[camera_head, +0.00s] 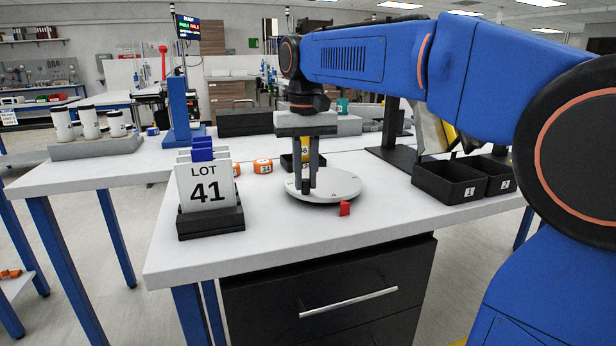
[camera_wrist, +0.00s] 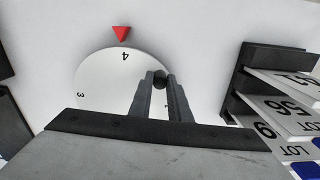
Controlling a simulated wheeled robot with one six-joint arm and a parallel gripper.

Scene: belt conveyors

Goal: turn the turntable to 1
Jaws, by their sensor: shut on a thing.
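The turntable (camera_head: 340,187) is a round light-grey disc on the white table. In the wrist view the disc (camera_wrist: 105,85) shows a 4 near its edge by the red pointer and a 3 at the left; other marks are hidden by my gripper. The red pointer (camera_head: 345,208) stands on the table at the disc's near edge, and it also shows in the wrist view (camera_wrist: 121,33). My gripper (camera_head: 306,188) points down over the left part of the disc. In the wrist view its fingers (camera_wrist: 161,82) are shut on a small dark knob (camera_wrist: 160,77) near the disc's edge.
A LOT 41 card (camera_head: 206,185) stands in a black holder (camera_head: 211,222) left of the turntable. Black bins marked 1 (camera_head: 450,183) and 2 (camera_head: 497,178) stand at the right. Orange pucks (camera_head: 263,166) lie behind. Bare table lies in front of the disc.

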